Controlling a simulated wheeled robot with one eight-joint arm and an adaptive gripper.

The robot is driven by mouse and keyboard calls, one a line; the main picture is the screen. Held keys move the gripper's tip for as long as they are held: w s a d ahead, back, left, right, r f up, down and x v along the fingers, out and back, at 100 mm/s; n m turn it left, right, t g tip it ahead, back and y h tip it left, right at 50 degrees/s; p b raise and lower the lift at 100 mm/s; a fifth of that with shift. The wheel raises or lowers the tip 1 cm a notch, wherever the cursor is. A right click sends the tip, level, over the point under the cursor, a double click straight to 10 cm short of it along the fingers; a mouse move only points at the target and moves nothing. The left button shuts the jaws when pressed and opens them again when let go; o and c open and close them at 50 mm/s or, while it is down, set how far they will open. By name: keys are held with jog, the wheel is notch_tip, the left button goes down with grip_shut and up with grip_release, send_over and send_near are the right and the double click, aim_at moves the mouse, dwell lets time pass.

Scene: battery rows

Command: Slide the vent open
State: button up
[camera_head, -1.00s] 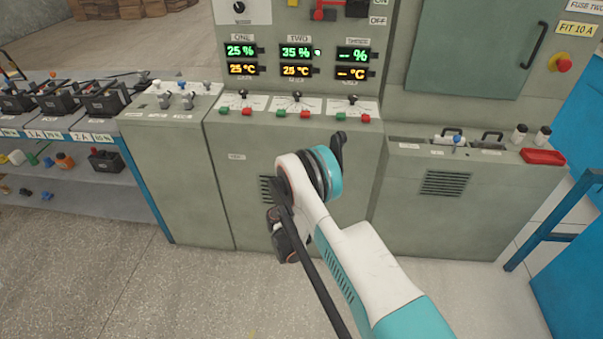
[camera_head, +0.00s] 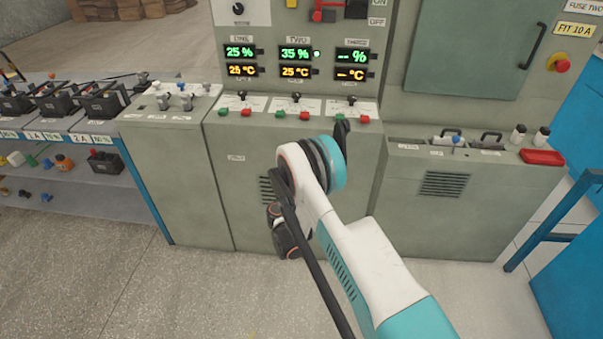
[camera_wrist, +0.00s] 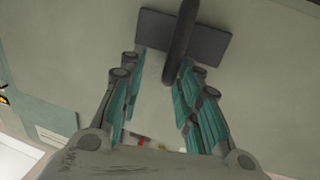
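In the wrist view a dark grey rectangular plate (camera_wrist: 213,45) lies on the pale cabinet face, with a long dark upright bar (camera_wrist: 182,40) in front of it. My gripper (camera_wrist: 163,58) has its teal-padded fingers apart, one on each side of the bar's lower part. The right fingertip looks close to the bar; I cannot tell if it touches. In the head view a slotted vent (camera_head: 265,190) on the middle cabinet is partly hidden by my arm. Another slotted vent (camera_head: 444,184) shows on the right cabinet. My gripper's fingers are mostly hidden behind my wrist there.
Levers with red and green buttons (camera_head: 297,108) line the middle cabinet's top, under lit displays (camera_head: 296,60). A battery shelf (camera_head: 60,130) stands left. A red tray (camera_head: 543,157) sits on the right cabinet, near a blue frame (camera_head: 550,225). Floor in front is clear.

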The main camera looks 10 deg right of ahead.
notch_tip(320, 180, up, 6)
jog(key=shift+f, duration=0.1)
jog(key=shift+r, duration=0.75)
jog(key=s+d+r+g, duration=0.2)
jog(key=r, duration=0.5)
jog(key=s+d+r+g, duration=0.1)
jog(key=s+d+r, duration=0.15)
jog(key=r, duration=0.45)
jog(key=s+d+r+n+g+y, duration=0.2)
jog(key=s+d+r+g+y, duration=0.1)
jog(key=s+r, duration=0.7)
jog(key=s+a+n+g+y, duration=0.1)
jog(key=s+a+n+y, duration=0.1)
jog(key=s, duration=1.5)
jog(key=s+a+n+g+y, duration=0.1)
jog(key=s+a+y, duration=0.2)
jog(key=s, duration=1.3)
jog(key=shift+s+a+f+n+g+y, duration=0.25)
jog(key=shift+s+f+n+g+y, duration=0.1)
jog(key=shift+f+n+g+y, duration=0.1)
